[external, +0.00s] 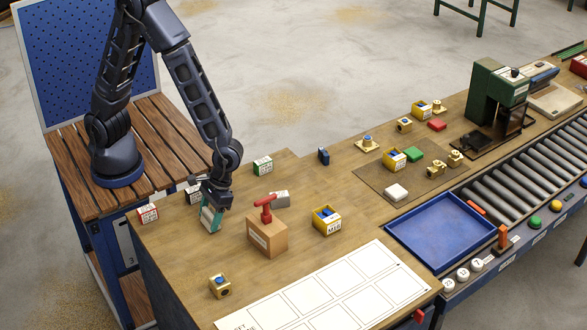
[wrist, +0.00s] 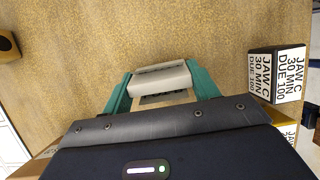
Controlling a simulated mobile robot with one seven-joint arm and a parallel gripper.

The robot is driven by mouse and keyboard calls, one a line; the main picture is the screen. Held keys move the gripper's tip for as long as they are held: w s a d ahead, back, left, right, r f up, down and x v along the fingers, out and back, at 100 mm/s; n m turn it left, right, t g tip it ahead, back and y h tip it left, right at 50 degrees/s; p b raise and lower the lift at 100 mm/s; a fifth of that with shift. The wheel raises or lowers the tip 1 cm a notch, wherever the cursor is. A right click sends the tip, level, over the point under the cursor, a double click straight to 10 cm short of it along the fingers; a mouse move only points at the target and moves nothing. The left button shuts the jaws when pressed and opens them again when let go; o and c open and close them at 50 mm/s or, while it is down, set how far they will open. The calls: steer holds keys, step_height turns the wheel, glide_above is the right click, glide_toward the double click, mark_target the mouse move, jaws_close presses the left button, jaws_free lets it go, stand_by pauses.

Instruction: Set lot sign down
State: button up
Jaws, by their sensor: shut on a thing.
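My gripper (external: 211,218) is low over the left end of the wooden bench, its teal fingers pointing down. In the wrist view the fingers (wrist: 162,88) are closed on the two ends of a pale grey-white sign (wrist: 160,78). A little of the sign (external: 207,213) shows between the fingers in the external view. Its printed face is not readable. I cannot tell whether its lower edge touches the bench.
A black sign (wrist: 276,75) reading "JAW C 30 MIN DUE 100" stands close at right in the wrist view. Red-edged (external: 148,214) and green (external: 263,165) signs stand nearby. A wooden block with a red clamp (external: 267,236) is to the right. Bare bench lies in front.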

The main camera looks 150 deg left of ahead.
steer(key=shift+f, duration=0.15)
steer(key=o, duration=1)
steer(key=shift+c, duration=0.2)
steer(key=v, duration=1.2)
steer(key=s+d+r+m+t+y, duration=0.1)
steer(key=s+d+r+m, duration=0.4)
steer(key=d+r, duration=0.15)
steer(key=s+d+r+m+y, duration=0.2)
steer(key=s+d+r+m, duration=0.2)
steer(key=d+r, duration=0.3)
steer(key=s+d+r+m+t, duration=0.1)
steer(key=s+d+r+m, duration=0.1)
steer(key=s, duration=0.5)
steer(key=s+d+r+m+t+y, duration=0.1)
steer(key=s+d+r+m+t, duration=0.1)
steer(key=s+m, duration=0.5)
steer(key=shift+d+r+t+y, duration=0.3)
steer(key=shift+d+r, duration=0.35)
steer(key=shift+r, duration=0.45)
